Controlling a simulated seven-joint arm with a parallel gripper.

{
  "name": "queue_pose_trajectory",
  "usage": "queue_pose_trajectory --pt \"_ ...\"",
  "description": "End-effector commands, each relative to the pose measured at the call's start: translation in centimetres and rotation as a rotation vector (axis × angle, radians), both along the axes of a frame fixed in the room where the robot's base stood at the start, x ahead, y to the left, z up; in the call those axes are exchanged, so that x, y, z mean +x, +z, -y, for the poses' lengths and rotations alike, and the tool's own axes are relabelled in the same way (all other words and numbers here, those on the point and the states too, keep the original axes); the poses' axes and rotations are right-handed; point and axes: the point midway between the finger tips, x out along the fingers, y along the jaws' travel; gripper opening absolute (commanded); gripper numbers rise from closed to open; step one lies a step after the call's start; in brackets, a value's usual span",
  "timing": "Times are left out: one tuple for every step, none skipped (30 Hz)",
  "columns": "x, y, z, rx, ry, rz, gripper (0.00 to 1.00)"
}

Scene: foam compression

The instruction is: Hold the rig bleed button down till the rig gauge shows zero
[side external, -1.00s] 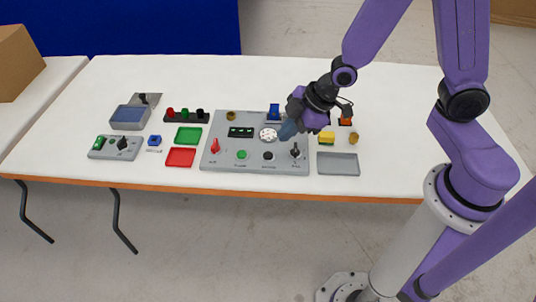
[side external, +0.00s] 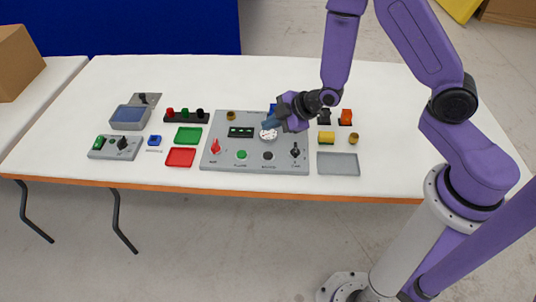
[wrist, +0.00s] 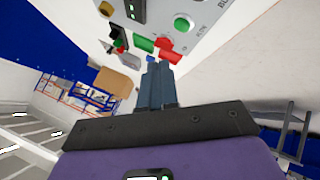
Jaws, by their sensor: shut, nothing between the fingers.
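The rig is a grey panel (side external: 225,160) in the middle of the table. It carries a dark display (side external: 241,132) with small light marks, too small to read; a dark display with green marks (wrist: 135,8) also shows at the top of the wrist view. A green button (side external: 241,155) and a black button (side external: 268,155) sit along the near edge; their labels are too small to tell which is the bleed button. The wrist view shows the green button (wrist: 182,25) raised in its collar. My gripper (side external: 268,125) is shut and empty, tilted over the white round disc (side external: 268,135). I cannot tell whether it touches.
A red knob (side external: 215,147) and a black switch (side external: 295,151) stand on the panel. Green (side external: 188,135) and red (side external: 180,157) trays lie left, a grey tray (side external: 338,164) right. The table front is clear.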

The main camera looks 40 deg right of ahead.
Motion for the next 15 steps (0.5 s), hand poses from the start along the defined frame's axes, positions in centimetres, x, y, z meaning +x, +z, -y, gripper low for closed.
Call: queue_pose_trajectory --pt "0.0 -0.1 0.0 0.000 0.000 0.000 0.00" --pt "0.0 -0.2 0.0 0.001 -0.001 0.000 0.00" --pt "0.0 -0.4 0.0 0.000 -0.001 -0.002 0.00" --pt "0.0 -0.5 0.0 0.000 -0.001 -0.002 0.00" --pt "0.0 -0.8 0.0 -0.001 -0.001 -0.003 0.00" --pt "0.0 -1.2 0.0 -0.001 -0.001 -0.003 0.00" --pt "0.0 -1.5 0.0 -0.001 -0.001 -0.003 0.00" --pt "0.0 -1.8 0.0 -0.001 -0.001 -0.004 0.00" --pt "0.0 -2.3 0.1 -0.001 -0.002 -0.005 0.00" --pt "-0.1 -2.7 0.1 -0.002 -0.001 -0.005 0.00" --pt "-0.1 -3.1 0.1 -0.002 -0.001 -0.005 0.00" --pt "-0.1 -3.6 0.0 -0.001 -0.001 -0.004 0.00" --pt "-0.1 -4.0 0.0 -0.001 -0.001 -0.004 0.00" --pt "-0.1 -4.4 0.0 -0.001 -0.001 -0.004 0.00" --pt "-0.1 -4.9 0.0 -0.002 -0.001 -0.005 0.00"
